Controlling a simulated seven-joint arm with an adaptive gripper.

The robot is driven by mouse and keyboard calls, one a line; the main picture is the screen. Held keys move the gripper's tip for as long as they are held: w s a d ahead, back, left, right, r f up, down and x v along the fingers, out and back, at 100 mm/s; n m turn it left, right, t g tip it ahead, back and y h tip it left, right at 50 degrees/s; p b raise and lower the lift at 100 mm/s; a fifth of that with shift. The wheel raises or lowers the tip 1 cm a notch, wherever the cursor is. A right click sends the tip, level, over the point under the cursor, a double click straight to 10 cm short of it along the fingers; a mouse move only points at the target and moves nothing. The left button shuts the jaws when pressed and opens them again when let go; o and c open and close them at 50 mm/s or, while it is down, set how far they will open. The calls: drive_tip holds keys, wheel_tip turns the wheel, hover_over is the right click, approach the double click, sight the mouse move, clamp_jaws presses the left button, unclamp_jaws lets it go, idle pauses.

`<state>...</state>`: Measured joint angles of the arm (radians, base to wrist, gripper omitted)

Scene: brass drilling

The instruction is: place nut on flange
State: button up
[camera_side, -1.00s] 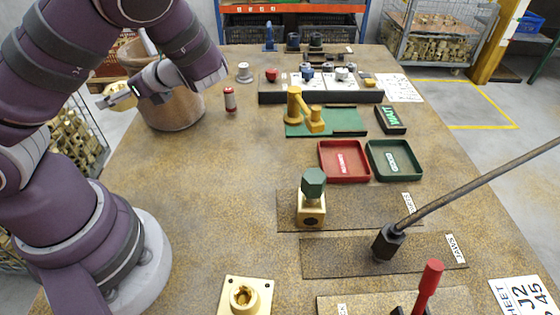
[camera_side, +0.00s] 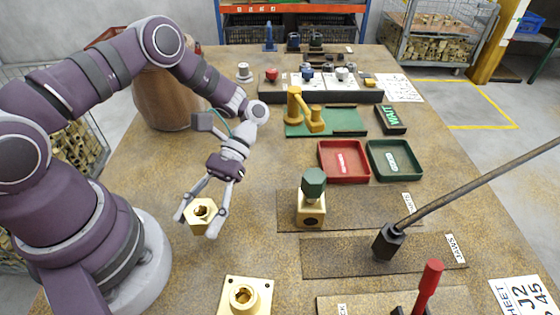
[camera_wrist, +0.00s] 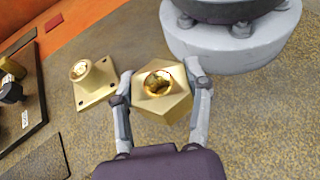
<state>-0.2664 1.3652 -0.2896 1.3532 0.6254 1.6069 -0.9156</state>
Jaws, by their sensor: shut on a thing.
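My gripper (camera_side: 204,216) is shut on a brass hex nut (camera_side: 201,211), held above the table in front of my base. In the wrist view the nut (camera_wrist: 160,91) sits between both fingers of my gripper (camera_wrist: 162,88), its threaded hole facing the camera. The brass flange (camera_side: 243,295) stands on the table at the bottom of the side view, nearer the camera than the nut. It has a square plate with a round collar. In the wrist view the flange (camera_wrist: 96,83) is left of the nut, apart from it, with nothing on its collar.
A brass block with a green hex top (camera_side: 312,200) stands on a brown mat right of my gripper. Red (camera_side: 343,178) and green (camera_side: 394,174) trays stand behind.

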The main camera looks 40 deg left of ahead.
sight(244, 300)
drive_tip(key=s+d+r+n+t+h, duration=0.3)
drive_tip(key=d+r+n+t+h, duration=0.45)
drive_tip(key=d+r, duration=0.55)
drive_tip(key=shift+n+g, duration=0.55)
wheel_tip(244, 300, down, 13)
drive_tip(key=shift+a+r, duration=0.15)
drive_tip(key=shift+r, duration=0.05)
drive_tip(key=o, duration=1.2)
drive_tip(key=shift+o, duration=0.2)
drive_tip(key=v, duration=1.2)
drive_tip(key=a+r+m+t+y, duration=0.8)
drive_tip(key=r+m+t+y, duration=0.3)
drive_tip(key=r+m+t, duration=0.1)
drive_tip(key=shift+w+a, duration=0.35)
drive_tip(key=shift+w, duration=0.05)
